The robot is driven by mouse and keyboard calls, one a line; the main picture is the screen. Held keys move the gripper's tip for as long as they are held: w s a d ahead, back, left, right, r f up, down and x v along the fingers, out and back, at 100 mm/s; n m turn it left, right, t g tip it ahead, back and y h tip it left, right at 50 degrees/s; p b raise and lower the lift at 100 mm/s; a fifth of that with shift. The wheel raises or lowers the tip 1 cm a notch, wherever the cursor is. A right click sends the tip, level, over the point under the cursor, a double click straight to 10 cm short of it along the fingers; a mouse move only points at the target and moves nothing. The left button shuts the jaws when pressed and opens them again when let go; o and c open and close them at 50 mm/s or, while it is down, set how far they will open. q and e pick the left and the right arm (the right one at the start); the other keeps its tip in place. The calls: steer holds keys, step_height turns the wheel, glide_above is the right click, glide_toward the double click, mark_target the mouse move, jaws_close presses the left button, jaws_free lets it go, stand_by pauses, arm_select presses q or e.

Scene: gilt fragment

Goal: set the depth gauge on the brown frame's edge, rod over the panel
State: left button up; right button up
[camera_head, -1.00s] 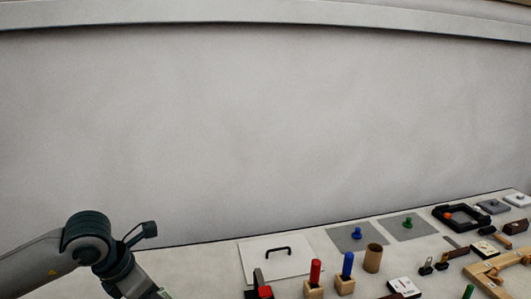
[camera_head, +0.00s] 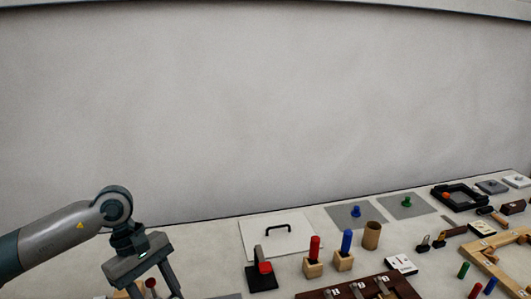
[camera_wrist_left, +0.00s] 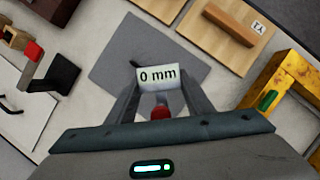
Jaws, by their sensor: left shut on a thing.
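My left gripper (camera_head: 160,284) points down at the lower left of the head view. In the left wrist view its fingers (camera_wrist_left: 160,105) are shut on the depth gauge, whose white label (camera_wrist_left: 158,77) reads "0 mm". A red knob (camera_wrist_left: 159,112) sits between the fingers. The gauge's rod and lower end are hidden. A grey square (camera_wrist_left: 115,65) lies beyond the gauge. I cannot tell which piece is the brown frame; a dark brown piece with white tags (camera_head: 330,294) is cut by the head view's bottom edge. My right gripper is out of view.
A black stand with a red block (camera_head: 262,279) and a white board with a handle (camera_head: 255,230) are right of my gripper. Red and blue pegs stand in wooden blocks. In the wrist view, a tan board (camera_wrist_left: 235,60) and a yellow frame (camera_wrist_left: 300,70) lie at right.

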arm_select(q)
steer(key=m, duration=0.2)
steer(key=s+m+g+y, duration=0.1)
steer(key=m, duration=0.2)
steer(key=shift+s+d+f+m+y, duration=0.2)
steer(key=shift+s+d+m+y, duration=0.1)
steer(key=shift+s+d, duration=0.1)
steer(key=m, duration=0.2)
steer(key=s+m+y, duration=0.1)
steer(key=s+m+g+y, duration=0.1)
steer(key=m, duration=0.1)
steer(key=shift+d+f+m, duration=0.1)
steer(key=shift+f+m, duration=0.05)
steer(key=shift+m, duration=0.15)
